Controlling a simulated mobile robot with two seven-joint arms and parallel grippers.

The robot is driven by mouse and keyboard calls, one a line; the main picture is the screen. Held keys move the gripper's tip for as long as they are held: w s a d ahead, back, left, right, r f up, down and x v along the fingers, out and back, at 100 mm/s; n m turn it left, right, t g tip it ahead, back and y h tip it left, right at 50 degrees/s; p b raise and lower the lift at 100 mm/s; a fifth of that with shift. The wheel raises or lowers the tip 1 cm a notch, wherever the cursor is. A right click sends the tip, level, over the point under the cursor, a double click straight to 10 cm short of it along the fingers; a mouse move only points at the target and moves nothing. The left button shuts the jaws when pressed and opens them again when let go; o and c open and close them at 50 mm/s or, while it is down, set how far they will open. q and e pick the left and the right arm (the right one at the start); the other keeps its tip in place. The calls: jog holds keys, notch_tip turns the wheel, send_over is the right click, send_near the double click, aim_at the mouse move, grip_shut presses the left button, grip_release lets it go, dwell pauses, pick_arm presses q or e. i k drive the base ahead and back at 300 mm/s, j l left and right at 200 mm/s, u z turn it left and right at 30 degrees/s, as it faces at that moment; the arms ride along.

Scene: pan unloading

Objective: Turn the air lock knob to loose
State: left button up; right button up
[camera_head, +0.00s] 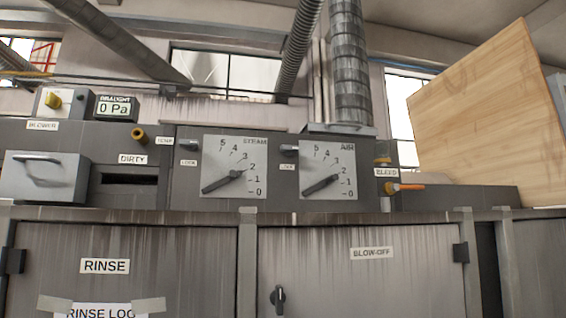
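The air panel (345,189) is a pale square plate marked AIR with a 0 to 5 scale and a dark pointer handle (321,185) lying diagonally from lower left to upper right. At its upper left edge is a small dark lock knob (289,149), which appears to lie sideways. A small label (288,167) below it is too small to read surely. The knob's exact setting cannot be told. Neither of my grippers is in view.
A similar steam panel (234,190) with its own small knob (187,147) stands to the left. A bleed valve with an orange handle (405,187) is at right, before a large wooden board (490,110). Cabinet doors (360,280) are below. The space before the panels looks clear.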

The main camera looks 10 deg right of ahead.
aim_at(288, 150)
jog(key=i+z, duration=0.15)
jog(key=i, duration=0.3)
jog(key=i+j+z, duration=0.15)
jog(key=i, duration=0.3)
